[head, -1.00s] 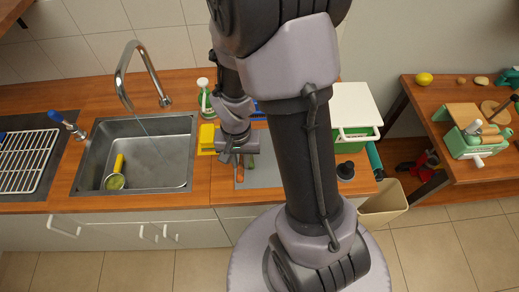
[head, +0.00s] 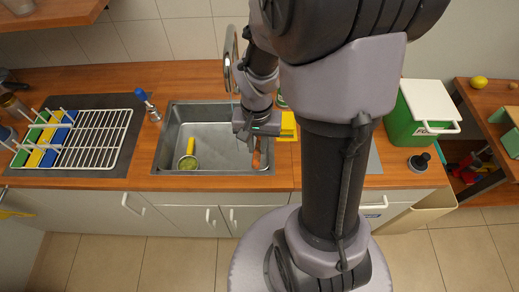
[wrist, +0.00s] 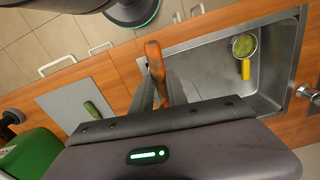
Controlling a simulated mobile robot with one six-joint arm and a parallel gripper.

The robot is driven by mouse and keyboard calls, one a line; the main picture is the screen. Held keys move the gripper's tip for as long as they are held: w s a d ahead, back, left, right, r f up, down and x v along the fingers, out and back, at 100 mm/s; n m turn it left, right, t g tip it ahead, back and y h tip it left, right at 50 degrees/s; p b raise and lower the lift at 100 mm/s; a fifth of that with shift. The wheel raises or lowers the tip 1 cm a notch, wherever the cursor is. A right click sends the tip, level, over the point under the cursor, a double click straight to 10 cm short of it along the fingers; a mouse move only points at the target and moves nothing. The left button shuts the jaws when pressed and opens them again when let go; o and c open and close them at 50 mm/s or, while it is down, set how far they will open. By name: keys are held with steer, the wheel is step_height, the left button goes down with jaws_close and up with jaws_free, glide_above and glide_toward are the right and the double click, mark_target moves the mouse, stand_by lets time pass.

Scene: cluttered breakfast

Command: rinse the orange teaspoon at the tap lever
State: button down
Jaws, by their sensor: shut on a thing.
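My gripper (wrist: 158,92) is shut on a long orange thing (wrist: 154,62). It is thick and tapered, looks more like a carrot than a teaspoon, and its lower part is hidden between the jaws. In the head view the orange thing (head: 256,157) hangs from my gripper at the right rim of the steel sink (head: 215,135). The tap lever (head: 142,96) has a blue knob and stands at the sink's back left corner, well left of my gripper. The curved tap (head: 229,60) is partly hidden behind my arm. No teaspoon can be made out clearly.
A drying rack (head: 95,140) with coloured boards stands to the left. A yellow block (head: 287,127) is beside my gripper. A green thing (wrist: 92,109) lies on a grey board (wrist: 75,97). A green bin (head: 402,125) stands right.

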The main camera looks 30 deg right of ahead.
steer(key=w+a+f, duration=0.2)
steer(key=w, duration=0.9)
steer(key=shift+a+f, duration=0.15)
steer(key=shift+w, duration=0.1)
steer(key=shift+d, duration=0.4)
steer(key=shift+w, duration=0.1)
stand_by(1.1)
steer(key=s+d+b, duration=0.1)
steer(key=s+d, duration=0.1)
steer(key=s, duration=0.6)
steer(key=shift+b, duration=0.3)
stand_by(0.9)
